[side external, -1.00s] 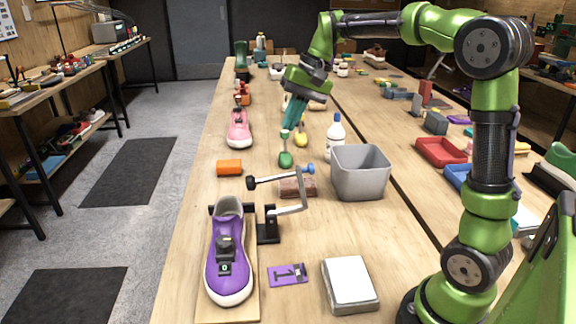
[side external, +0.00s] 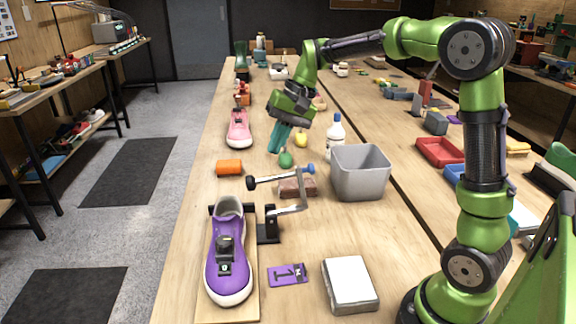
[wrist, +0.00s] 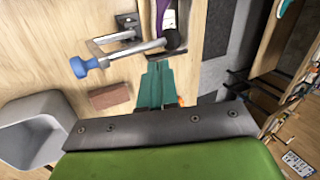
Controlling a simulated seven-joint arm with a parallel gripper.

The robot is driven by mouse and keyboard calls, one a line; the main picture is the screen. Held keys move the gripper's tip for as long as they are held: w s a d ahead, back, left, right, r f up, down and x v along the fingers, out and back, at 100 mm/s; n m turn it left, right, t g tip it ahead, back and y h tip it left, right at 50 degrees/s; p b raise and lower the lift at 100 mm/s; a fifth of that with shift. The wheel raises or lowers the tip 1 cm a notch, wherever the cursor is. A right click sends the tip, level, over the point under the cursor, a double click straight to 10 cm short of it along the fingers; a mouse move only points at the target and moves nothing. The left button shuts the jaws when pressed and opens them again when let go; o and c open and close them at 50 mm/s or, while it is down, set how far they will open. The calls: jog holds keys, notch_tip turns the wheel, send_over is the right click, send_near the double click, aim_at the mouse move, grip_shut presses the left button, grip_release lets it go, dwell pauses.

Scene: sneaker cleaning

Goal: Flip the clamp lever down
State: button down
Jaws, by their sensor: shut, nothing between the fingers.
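The clamp has a black base (side external: 268,229) beside the purple shoe (side external: 230,268). A bent grey arm rises on its right and carries a near-level bar with a blue end (side external: 309,169) and a black end (side external: 252,183), held above the bench. In the wrist view the blue end (wrist: 84,67) is left of my fingers and the black end (wrist: 173,40) is beside the shoe (wrist: 164,12). My gripper (side external: 278,148), with teal fingers, is shut and empty, above the bench beyond the clamp. Its fingertips (wrist: 158,65) look apart from the bar.
A brown brick (side external: 298,187) lies behind the clamp, with a grey bin (side external: 360,173) to its right. An orange block (side external: 229,168), a green-headed item (side external: 286,159) and a white bottle (side external: 336,132) stand around. A white-topped box (side external: 350,280) is in front.

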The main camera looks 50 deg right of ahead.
aim_at(252, 176)
jog(key=x, duration=0.4)
jog(key=w+a+x, duration=0.1)
jog(key=x, duration=0.1)
jog(key=shift+a+r, duration=0.15)
jog(key=shift+w+a, duration=0.3)
jog(key=shift+w, duration=0.05)
